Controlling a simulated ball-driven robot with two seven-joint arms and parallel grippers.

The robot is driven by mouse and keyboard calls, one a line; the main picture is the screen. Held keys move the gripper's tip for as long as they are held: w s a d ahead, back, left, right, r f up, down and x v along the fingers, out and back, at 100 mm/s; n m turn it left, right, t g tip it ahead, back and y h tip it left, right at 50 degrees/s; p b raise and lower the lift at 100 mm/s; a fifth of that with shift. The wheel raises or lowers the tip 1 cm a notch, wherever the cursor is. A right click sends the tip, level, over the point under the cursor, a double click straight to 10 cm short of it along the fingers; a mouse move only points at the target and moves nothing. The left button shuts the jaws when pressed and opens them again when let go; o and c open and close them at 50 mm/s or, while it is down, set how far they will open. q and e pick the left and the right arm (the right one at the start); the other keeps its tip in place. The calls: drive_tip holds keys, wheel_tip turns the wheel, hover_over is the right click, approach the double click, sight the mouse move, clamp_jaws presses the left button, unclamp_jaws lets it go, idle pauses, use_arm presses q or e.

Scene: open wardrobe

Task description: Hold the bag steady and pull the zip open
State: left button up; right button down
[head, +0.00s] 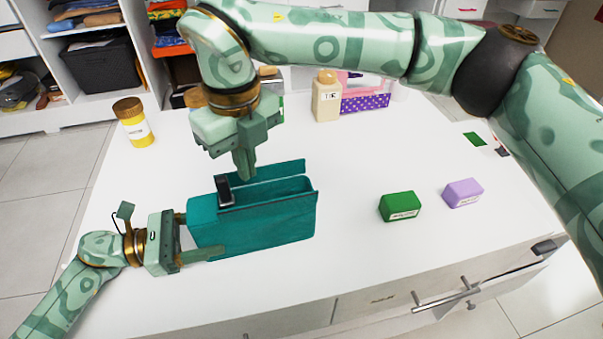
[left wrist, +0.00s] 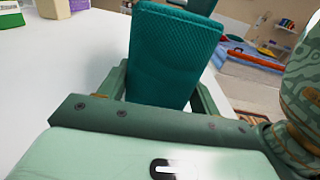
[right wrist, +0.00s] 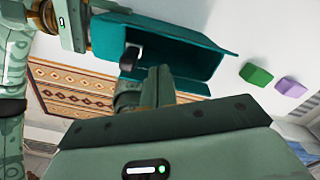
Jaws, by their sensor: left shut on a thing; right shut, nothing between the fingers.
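The teal bag (head: 265,228) stands on the white table, its top gaping along most of its length. It also shows in the left wrist view (left wrist: 172,55) and the right wrist view (right wrist: 185,60). A black zip pull (head: 224,190) stands up at the left end of the opening; it also shows in the right wrist view (right wrist: 131,57). My left gripper (head: 203,235) is shut on the bag's left end, one finger along each side. My right gripper (head: 245,168) is shut and empty, pointing down just above the bag, right of the pull and apart from it.
A green box (head: 399,207) and a lilac box (head: 463,193) lie to the right. A yellow jar (head: 133,122) is at the back left. A beige bottle (head: 326,97) and a purple dotted box (head: 364,103) stand at the back. The table between bag and green box is clear.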

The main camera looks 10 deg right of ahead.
drive_tip(key=shift+r, duration=3)
use_arm(q)
drive_tip(key=o, duration=1.2)
drive_tip(key=shift+s+a+r+b, duration=0.15)
drive_tip(key=shift+a+b, duration=0.45)
drive_tip(key=shift+a, duration=1.15)
drive_tip(key=shift+a+r+b, duration=0.1)
drive_tip(key=shift+a+b, duration=0.5)
drive_tip(key=shift+a, duration=1.1)
drive_tip(key=shift+a+r, duration=0.15)
drive_tip(key=shift+a, duration=0.4)
use_arm(e)
drive_tip(key=f, duration=0.2)
drive_tip(key=w+f, duration=0.1)
drive_tip(key=f, duration=0.1)
drive_tip(key=shift+f, duration=0.1)
use_arm(q)
drive_tip(key=shift+r, duration=0.15)
